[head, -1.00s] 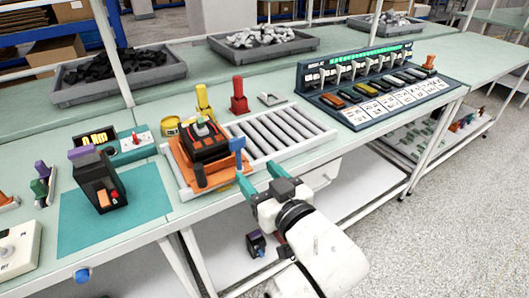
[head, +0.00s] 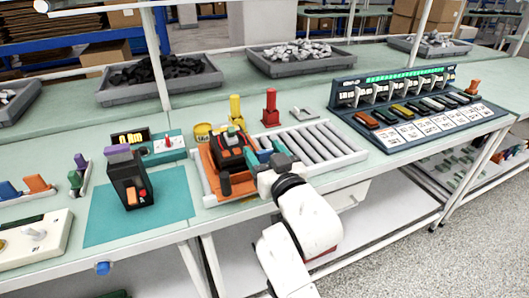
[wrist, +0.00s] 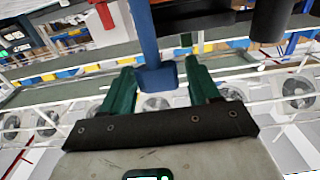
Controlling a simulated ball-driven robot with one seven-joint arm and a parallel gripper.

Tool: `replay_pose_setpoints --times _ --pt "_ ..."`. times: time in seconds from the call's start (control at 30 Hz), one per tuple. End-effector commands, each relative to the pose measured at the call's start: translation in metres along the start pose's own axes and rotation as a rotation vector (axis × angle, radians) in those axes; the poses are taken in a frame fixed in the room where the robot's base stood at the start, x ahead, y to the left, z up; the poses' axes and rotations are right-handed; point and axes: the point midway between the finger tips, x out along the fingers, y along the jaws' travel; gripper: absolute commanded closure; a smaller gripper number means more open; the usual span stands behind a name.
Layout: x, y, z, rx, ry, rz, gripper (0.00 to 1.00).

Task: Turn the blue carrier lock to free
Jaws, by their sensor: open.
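The orange carrier (head: 206,164) sits at the left end of the roller track with a black breaker (head: 228,150) on it. The blue carrier lock (wrist: 155,75) shows in the wrist view as a blue bar with a wider block at its end.
The roller track (head: 318,145) runs right of the carrier. A red post (head: 270,108) and a yellow post (head: 235,110) stand behind it. A black device (head: 128,183) stands on the teal mat (head: 175,200) at left. A breaker panel (head: 392,90) is at right.

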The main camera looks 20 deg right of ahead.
Motion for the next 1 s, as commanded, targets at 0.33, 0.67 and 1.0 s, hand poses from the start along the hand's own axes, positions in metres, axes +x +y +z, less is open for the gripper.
replay_pose_setpoints --times 0.33,0.67,1.0 --pt "0.0014 0.0002 -0.0001 0.000 0.000 0.000 0.45" --pt "0.0012 -0.0004 -0.0001 0.000 0.000 -0.001 0.76" --pt "0.0010 -0.0004 -0.0017 0.000 0.001 -0.019 0.83"
